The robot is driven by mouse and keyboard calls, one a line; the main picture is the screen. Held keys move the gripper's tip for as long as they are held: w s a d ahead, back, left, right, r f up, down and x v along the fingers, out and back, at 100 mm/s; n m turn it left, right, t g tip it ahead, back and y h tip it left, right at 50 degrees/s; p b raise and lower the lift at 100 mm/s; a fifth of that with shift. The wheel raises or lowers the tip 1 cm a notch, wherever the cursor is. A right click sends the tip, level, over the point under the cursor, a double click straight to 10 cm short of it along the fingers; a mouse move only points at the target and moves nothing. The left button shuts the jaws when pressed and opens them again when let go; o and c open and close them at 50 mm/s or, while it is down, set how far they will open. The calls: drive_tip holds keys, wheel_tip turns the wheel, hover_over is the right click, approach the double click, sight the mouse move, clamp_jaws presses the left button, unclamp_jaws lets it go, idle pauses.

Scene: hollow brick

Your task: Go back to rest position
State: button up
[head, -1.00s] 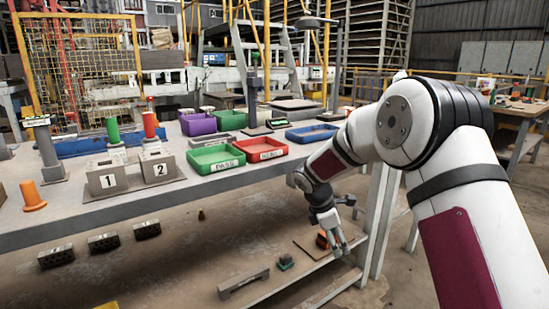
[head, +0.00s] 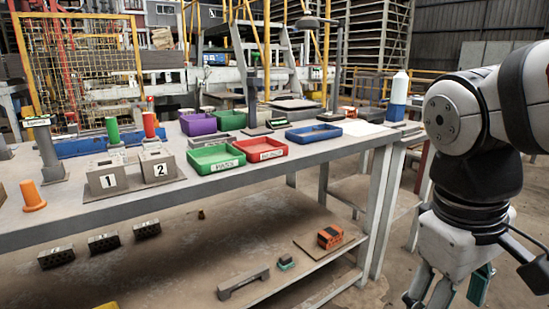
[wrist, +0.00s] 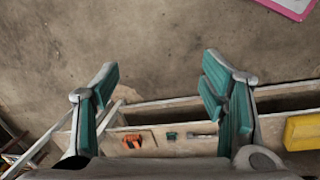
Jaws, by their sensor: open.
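My gripper (head: 446,296) hangs low at the right side of the head view, to the right of the workbench (head: 330,150) and clear of it. Its fingertips are partly cut off by the lower edge of that view.
The bench top holds a green tray (head: 215,158), a red tray (head: 260,149), a blue tray (head: 314,134) and two numbered grey blocks. Three dark hollow bricks (head: 103,243) lie below. A white bottle (head: 399,96) stands near the bench's right end. Floor right of the bench is open.

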drive_tip(key=s+a+f+m+y, duration=0.1)
drive_tip(key=s+f+m, duration=0.1)
drive_tip(key=s, duration=0.4)
drive_tip(key=s+a+f+m+y, duration=0.1)
drive_tip(key=s+a+m, duration=0.1)
drive_tip(key=s, duration=0.4)
wheel_tip(320, 180, up, 35)
drive_tip(key=t+p, duration=0.4)
drive_tip(key=p, duration=2.9)
drive_tip(key=shift+d, duration=0.45)
